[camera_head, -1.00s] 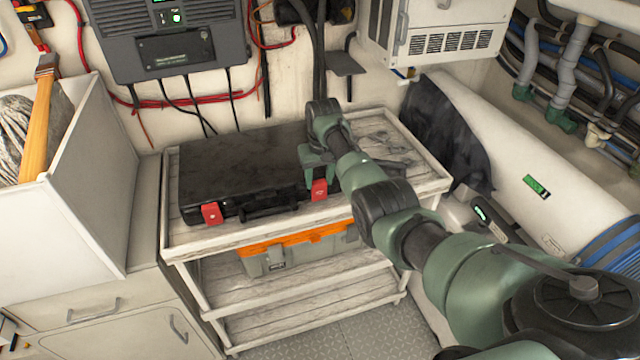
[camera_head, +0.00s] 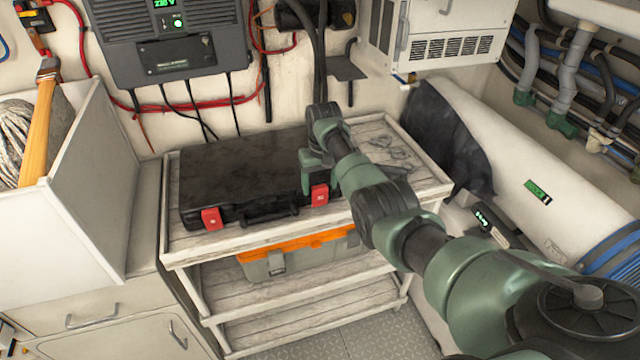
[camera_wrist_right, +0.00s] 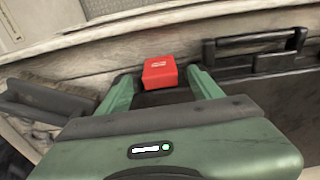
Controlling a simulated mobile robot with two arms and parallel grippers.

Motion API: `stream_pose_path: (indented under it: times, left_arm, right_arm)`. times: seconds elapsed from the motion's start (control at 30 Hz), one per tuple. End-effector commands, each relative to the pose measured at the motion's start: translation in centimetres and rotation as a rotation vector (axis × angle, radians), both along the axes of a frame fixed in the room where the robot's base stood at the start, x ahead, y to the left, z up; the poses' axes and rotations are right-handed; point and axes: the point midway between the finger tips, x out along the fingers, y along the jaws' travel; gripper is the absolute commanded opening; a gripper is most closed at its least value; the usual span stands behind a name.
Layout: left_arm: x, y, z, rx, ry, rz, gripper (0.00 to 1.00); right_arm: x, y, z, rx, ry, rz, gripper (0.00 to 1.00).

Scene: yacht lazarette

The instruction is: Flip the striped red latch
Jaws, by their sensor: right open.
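A black case (camera_head: 245,175) lies closed on the top of a pale wooden shelf cart (camera_head: 180,245). Two red latches sit on its front edge, a left latch (camera_head: 212,219) and a right latch (camera_head: 320,195). I cannot make out stripes on either. My right gripper (camera_head: 314,178) is at the right latch. In the right wrist view its two green fingers are open, one on each side of this red latch (camera_wrist_right: 160,72), which carries a small pale mark. I cannot tell whether the fingers touch it. My left gripper is not in view.
The case's black handle (camera_head: 270,213) lies between the latches. A grey box with an orange lid (camera_head: 295,245) stands on the shelf below. A white bin (camera_head: 85,220) is at the left. A white cylinder (camera_head: 520,170) lies at the right.

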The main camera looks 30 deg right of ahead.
Motion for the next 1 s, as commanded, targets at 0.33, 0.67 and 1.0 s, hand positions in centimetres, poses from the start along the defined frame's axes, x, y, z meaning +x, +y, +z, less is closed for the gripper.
stream_pose_path:
  times: [0.33, 0.67, 1.0]
  left_arm:
    - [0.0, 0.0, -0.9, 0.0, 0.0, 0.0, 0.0]
    - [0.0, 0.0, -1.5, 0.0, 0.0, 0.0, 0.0]
    - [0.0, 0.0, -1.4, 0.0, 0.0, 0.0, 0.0]
  right_arm:
    - [-0.4, 0.1, 4.5, -0.001, -0.005, 0.0, 0.65]
    - [-0.8, 0.2, 7.5, 0.0, 0.0, 0.0, 0.65]
    - [-0.8, 0.2, 7.6, 0.0, 0.001, 0.0, 0.65]
